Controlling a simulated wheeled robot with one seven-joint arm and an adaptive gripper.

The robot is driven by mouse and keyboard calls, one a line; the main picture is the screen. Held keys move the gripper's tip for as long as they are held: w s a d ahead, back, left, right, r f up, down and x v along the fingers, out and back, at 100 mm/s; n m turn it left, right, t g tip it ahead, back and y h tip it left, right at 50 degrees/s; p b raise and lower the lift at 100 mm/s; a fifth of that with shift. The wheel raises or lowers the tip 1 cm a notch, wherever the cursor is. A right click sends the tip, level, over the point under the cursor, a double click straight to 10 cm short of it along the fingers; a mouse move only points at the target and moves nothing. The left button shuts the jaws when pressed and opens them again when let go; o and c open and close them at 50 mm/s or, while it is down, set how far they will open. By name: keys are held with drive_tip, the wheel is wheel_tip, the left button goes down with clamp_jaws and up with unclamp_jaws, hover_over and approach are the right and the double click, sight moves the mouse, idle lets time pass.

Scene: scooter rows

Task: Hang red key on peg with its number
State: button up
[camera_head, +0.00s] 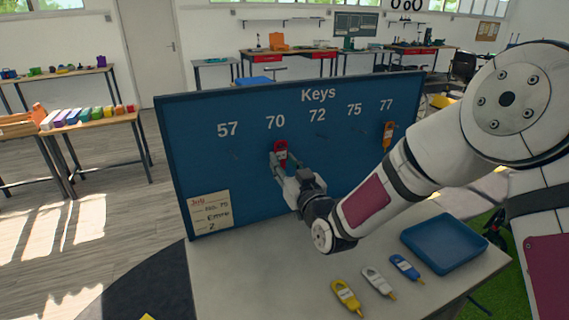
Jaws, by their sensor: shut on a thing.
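The red key (281,151) is in front of the blue key board, just below the number 70. My gripper (279,165) is shut on the red key and holds it close to the board. I cannot tell whether the key touches the board or a peg there. The key's own number is too small to read. The blue board (200,160) is headed "Keys" and bears the numbers 57, 70, 72, 75 and 77. A small peg shows faintly under 57 (235,154). An orange key (388,134) hangs under 77.
On the table (240,280) lie a yellow key (346,297), a white key (378,282) and a blue key (406,267). A blue tray (446,262) stands to their right. A paper note (210,212) is on the board's lower left. My arm crosses the board's right side.

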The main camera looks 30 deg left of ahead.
drive_tip(key=o, duration=1)
drive_tip(key=v, duration=1.2)
drive_tip(key=shift+r, duration=0.1)
